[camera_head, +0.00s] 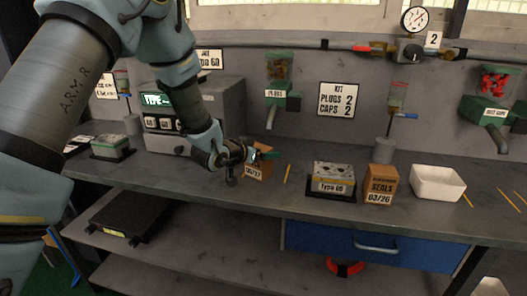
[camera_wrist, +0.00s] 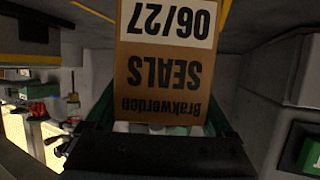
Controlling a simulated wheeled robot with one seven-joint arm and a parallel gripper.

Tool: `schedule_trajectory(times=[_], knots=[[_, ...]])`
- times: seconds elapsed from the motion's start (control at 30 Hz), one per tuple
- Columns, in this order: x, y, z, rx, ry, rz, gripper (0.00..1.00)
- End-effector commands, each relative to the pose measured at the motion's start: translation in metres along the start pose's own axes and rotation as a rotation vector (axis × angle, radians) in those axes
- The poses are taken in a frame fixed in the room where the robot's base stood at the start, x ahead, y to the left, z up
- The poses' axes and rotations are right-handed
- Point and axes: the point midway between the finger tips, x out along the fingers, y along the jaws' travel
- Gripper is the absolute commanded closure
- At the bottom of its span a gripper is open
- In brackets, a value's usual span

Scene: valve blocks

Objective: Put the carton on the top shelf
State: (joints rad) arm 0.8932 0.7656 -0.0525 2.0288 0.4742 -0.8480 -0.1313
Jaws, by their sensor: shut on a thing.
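A brown carton (camera_head: 256,172) labelled 06/27 is at my gripper (camera_head: 264,154), at the middle of the grey bench. In the wrist view the carton (camera_wrist: 165,72) fills the space between my fingers, its "SEALS" print upside down. My gripper is shut on it. I cannot tell whether its base touches the bench. A second brown carton (camera_head: 380,186) labelled SEALS 03/26 stands on the bench to the right. Under the bench are an upper shelf (camera_head: 205,236) and a lower shelf (camera_head: 195,283).
A Type 60 valve block (camera_head: 332,180) and a white bin (camera_head: 437,183) stand on the bench. A grey machine (camera_head: 220,105) stands behind my arm. A dark tray (camera_head: 130,215) occupies the upper shelf's left; its middle is clear. A blue drawer (camera_head: 370,243) hangs at the right.

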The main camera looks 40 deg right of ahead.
Motion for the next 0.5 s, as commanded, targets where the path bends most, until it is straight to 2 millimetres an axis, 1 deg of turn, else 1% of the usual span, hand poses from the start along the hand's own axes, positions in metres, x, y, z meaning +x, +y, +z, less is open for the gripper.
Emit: schedule_trajectory(times=[0.1, 0.13, 0.23, 0.5], knots=[[0.0015, -0.0001, 0.0029, 0.0, 0.001, 0.0, 0.88], [0.0014, 0.0, 0.0034, 0.0, 0.0, 0.0, 0.12], [0.0009, 0.0, 0.0024, 0.0, -0.001, 0.0, 0.0], [0.0004, 0.0001, 0.001, 0.0, -0.001, 0.0, 0.0]])
